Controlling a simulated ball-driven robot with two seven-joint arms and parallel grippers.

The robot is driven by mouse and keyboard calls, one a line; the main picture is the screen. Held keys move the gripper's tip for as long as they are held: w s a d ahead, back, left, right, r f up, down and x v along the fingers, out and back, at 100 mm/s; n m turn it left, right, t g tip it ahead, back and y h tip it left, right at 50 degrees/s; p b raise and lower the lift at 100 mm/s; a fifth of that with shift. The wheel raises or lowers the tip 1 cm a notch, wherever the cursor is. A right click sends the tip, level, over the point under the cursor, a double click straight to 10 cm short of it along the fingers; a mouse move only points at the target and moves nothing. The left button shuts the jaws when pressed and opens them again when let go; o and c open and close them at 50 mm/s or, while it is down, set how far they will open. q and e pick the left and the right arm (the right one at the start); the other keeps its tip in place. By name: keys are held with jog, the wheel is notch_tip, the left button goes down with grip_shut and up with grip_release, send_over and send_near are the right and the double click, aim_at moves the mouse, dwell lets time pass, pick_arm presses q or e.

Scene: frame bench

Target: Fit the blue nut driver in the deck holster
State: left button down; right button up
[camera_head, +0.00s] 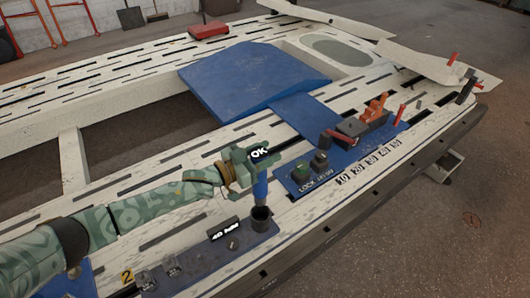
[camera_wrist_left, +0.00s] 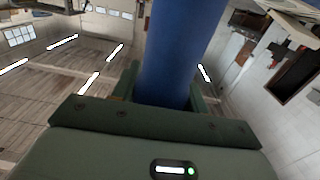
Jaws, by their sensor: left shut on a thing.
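The blue nut driver (camera_head: 260,188) hangs upright below my left gripper (camera_head: 243,168). The gripper is shut on it. In the left wrist view the driver's thick blue handle (camera_wrist_left: 178,50) runs up between the green fingers (camera_wrist_left: 163,88). The deck holster (camera_head: 261,220) is a dark round cup on a blue plate at the deck's front edge. The driver's lower end is right at the cup's mouth. I cannot tell whether its tip is inside. My right gripper is not in view.
A blue panel with a LOCK label, a green button and an orange-handled part (camera_head: 374,108) lies right of the holster. A small display (camera_head: 223,229) stands left of the cup. A large blue plate (camera_head: 250,80) and a red box (camera_head: 208,31) lie farther back on the slotted deck.

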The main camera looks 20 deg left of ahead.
aim_at(260, 180)
pick_arm(q)
jog(key=shift+f+b, duration=1.45)
jog(key=shift+f, duration=0.65)
jog(key=shift+f+b, duration=0.35)
jog(key=shift+f, duration=0.25)
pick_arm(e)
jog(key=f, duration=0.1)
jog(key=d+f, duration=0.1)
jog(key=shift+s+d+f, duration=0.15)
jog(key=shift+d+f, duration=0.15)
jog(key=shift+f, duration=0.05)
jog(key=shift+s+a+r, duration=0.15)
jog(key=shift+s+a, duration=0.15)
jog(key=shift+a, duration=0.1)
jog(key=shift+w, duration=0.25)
pick_arm(q)
jog(key=shift+p, duration=0.3)
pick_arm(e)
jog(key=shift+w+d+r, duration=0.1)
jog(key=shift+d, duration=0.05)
